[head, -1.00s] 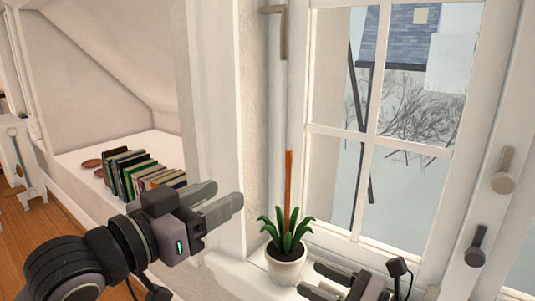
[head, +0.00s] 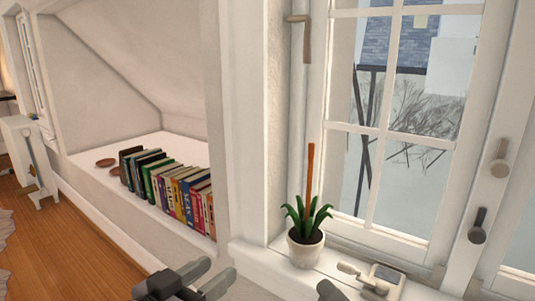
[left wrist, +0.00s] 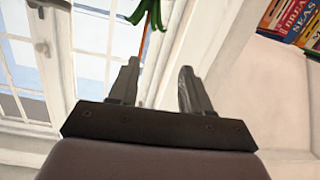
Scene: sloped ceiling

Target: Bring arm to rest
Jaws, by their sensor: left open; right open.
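My left gripper (head: 213,272) is at the bottom of the head view, in front of the white wall below the book alcove. Its two fingers are apart, with nothing between them. In the left wrist view the open, empty fingers (left wrist: 157,85) point toward the window and the plant. Of my right gripper, only a small dark part (head: 329,291) shows at the bottom edge of the head view, by the window sill. Its jaws are mostly out of frame. Most of both arms is also out of view.
A potted plant (head: 305,247) with a brown stake stands on the window sill (head: 330,262). A small pale device (head: 386,276) lies to its right. Several books (head: 170,190) stand in the alcove at left. The wooden floor (head: 70,255) at lower left looks clear.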

